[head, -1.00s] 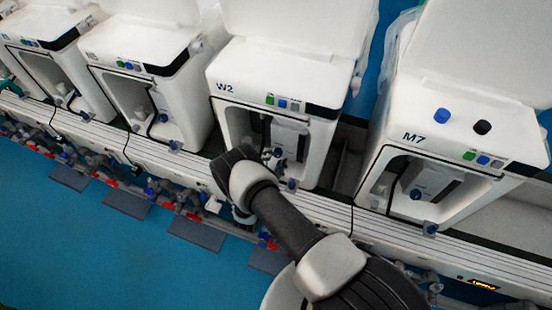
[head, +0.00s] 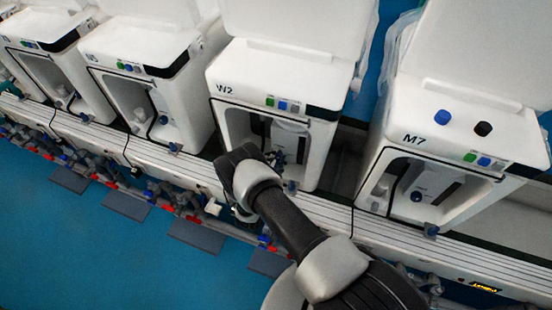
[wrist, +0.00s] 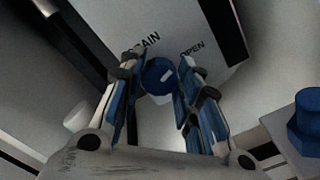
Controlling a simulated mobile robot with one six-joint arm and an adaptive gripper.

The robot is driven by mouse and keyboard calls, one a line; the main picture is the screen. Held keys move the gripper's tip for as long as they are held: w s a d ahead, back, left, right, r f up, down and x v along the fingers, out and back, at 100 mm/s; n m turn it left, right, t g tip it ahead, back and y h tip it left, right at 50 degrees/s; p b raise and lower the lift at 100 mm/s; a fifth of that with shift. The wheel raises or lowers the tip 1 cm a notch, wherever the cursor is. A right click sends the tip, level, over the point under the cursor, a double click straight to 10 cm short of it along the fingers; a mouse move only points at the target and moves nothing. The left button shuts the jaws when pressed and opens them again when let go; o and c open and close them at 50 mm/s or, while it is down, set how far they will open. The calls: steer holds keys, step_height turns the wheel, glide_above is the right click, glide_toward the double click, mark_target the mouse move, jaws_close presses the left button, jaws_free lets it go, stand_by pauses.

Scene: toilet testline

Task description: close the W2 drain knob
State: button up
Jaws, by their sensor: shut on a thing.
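The W2 unit (head: 226,88) is a white box with an open front bay, in the middle of the head view. Its drain knob (wrist: 158,76) is round and blue with a short slanted white mark. It sits on a pale panel (wrist: 178,22) with "OPEN" printed to its upper right and a partly hidden word ending in "AIN" to its upper left. My gripper (wrist: 157,66) has its two blue-padded fingers on either side of the knob, shut on it. In the head view the gripper (head: 279,160) reaches into the W2 bay, and the knob is hard to make out there.
A blue knob (wrist: 308,115) stands at the right edge of the wrist view. The bay's walls are close on both sides. The M7 unit (head: 440,150) stands to the right, and similar white units (head: 140,60) stand to the left. A white rail (head: 330,214) runs along the front.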

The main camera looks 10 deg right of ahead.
steer(key=shift+c, duration=1)
steer(key=n, duration=0.3)
steer(key=shift+n, duration=0.4)
steer(key=n, duration=0.3)
steer(key=shift+n, duration=0.3)
steer(key=n, duration=0.3)
steer(key=shift+n, duration=0.3)
steer(key=shift+a+n, duration=0.1)
steer(key=shift+n, duration=1.8)
